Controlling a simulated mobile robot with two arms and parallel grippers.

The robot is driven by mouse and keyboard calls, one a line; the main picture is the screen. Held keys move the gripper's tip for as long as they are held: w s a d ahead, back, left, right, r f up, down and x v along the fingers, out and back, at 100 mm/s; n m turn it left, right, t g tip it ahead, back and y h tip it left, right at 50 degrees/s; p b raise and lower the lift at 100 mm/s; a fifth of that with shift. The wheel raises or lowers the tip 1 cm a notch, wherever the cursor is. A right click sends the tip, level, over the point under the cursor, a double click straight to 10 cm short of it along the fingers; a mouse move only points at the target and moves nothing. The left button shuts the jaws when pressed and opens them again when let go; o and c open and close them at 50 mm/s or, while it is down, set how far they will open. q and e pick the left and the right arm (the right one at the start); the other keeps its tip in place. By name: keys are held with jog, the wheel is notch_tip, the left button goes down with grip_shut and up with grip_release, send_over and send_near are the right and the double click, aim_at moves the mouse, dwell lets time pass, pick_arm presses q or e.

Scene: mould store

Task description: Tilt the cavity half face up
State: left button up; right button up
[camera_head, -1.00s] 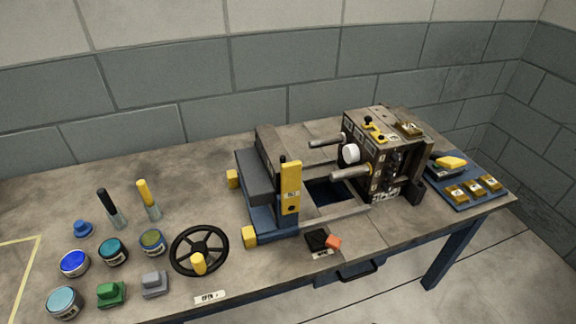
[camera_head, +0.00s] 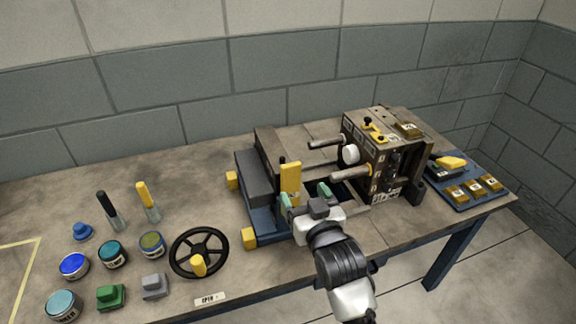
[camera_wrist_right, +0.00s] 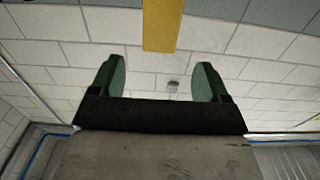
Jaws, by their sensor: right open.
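A dark grey block (camera_head: 258,180) lies on a blue carriage (camera_head: 256,216) in the middle of the bench. I take it for the cavity half, but its face is not clear. A yellow lever plate (camera_head: 291,180) stands upright at its front right, with a black knob on top. My right gripper (camera_head: 304,196) is open in front of the lever, its green fingertips apart, partly covering the plate's lower part. In the right wrist view, a yellow bar (camera_wrist_right: 162,24) shows above and between the open fingers (camera_wrist_right: 157,80), not held. My left gripper is not in view.
The other mould block (camera_head: 384,150), with pins pointing left, stands to the right. A black handwheel (camera_head: 199,251) with a yellow knob lies left. Pots, brushes and stamps fill the far left. A blue tray (camera_head: 480,190) holds brass pieces at the right end.

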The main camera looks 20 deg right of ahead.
aim_at(292, 173)
jog(key=w, duration=0.5)
jog(key=w+p, duration=0.1)
jog(key=w, duration=0.4)
jog(key=shift+w+a, duration=0.2)
jog(key=shift+w, duration=0.05)
jog(key=c, duration=1.3)
